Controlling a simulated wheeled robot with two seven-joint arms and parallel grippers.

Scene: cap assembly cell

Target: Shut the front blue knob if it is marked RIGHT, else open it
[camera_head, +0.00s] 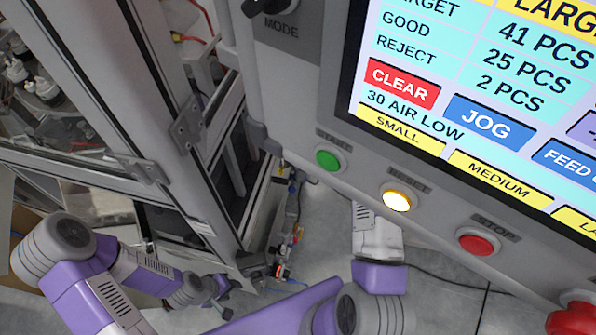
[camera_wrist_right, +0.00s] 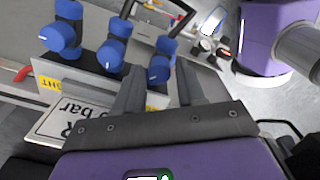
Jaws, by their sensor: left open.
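Several blue knobs stand in pairs on a dark bracket in the right wrist view; which is the front one, I cannot tell. One blue knob (camera_wrist_right: 159,69) shows between the fingertips of my right gripper (camera_wrist_right: 159,68). The fingers are apart, with a gap on each side of it. Other blue knobs (camera_wrist_right: 110,55) (camera_wrist_right: 62,38) lie to its left. A yellow label (camera_wrist_right: 52,83) at left shows upside-down letters, apparently ending in HT. Another yellow label (camera_wrist_right: 156,101) is mostly hidden by my gripper. My left gripper (camera_head: 222,298) is open and empty, low in the head view.
A control panel with a screen (camera_head: 480,110) and green (camera_head: 328,159), yellow (camera_head: 397,201) and red (camera_head: 478,242) buttons fills the right of the head view. A metal frame (camera_head: 150,130) stands at left. A plate reading bar (camera_wrist_right: 82,122) lies below the knobs.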

